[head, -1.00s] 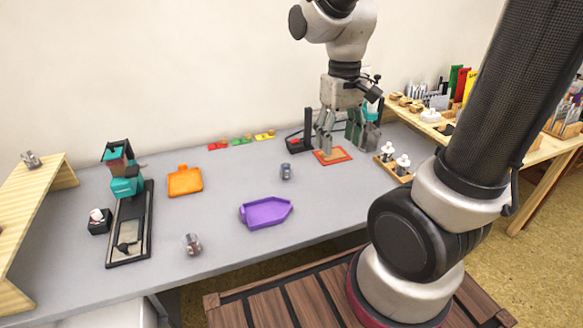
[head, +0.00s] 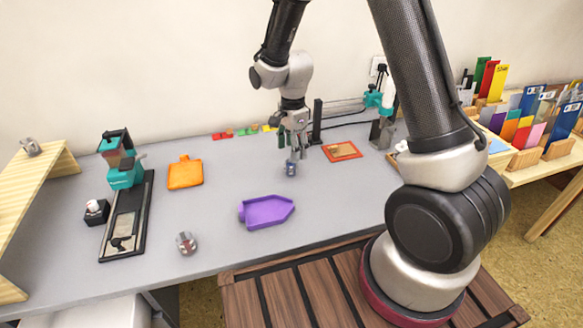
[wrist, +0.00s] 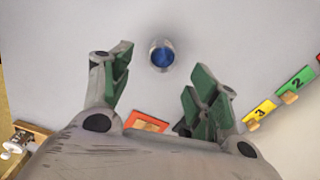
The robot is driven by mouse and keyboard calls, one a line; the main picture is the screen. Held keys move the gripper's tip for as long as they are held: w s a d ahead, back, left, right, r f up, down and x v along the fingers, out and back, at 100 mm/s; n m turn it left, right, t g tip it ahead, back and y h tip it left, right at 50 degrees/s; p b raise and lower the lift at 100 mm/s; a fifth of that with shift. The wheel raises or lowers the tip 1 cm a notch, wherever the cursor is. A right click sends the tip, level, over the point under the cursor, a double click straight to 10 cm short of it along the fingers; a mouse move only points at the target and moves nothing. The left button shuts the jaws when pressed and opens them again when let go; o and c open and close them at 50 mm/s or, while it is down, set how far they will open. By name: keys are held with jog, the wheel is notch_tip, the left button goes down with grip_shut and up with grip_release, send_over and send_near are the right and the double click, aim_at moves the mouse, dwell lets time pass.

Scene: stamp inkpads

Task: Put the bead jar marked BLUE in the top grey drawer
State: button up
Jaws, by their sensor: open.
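A small clear jar with blue contents (head: 291,169) stands on the grey table, right of the middle. In the wrist view the blue jar (wrist: 161,55) is seen from above, just beyond and between my fingers. Its marking cannot be read. My gripper (head: 293,150) is open, pointing down just above this jar; its green-padded fingers (wrist: 158,78) hold nothing. A jar with reddish contents (head: 186,243) stands near the front edge, and another jar (head: 30,146) sits on the wooden shelf. A pale grey cabinet (head: 100,308) shows partly under the table; its drawer fronts are hidden.
A purple tray (head: 266,211) lies in front of the gripper, and an orange tray (head: 185,173) to its left. A teal-headed press (head: 126,178) stands at the left. An orange-framed panel (head: 342,151) lies right of the jar. Numbered tags (head: 243,131) lie along the wall.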

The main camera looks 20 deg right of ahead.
aim_at(290, 164)
jog(key=f, duration=0.7)
jog(key=shift+w+a, duration=0.2)
jog(key=c, duration=1.2)
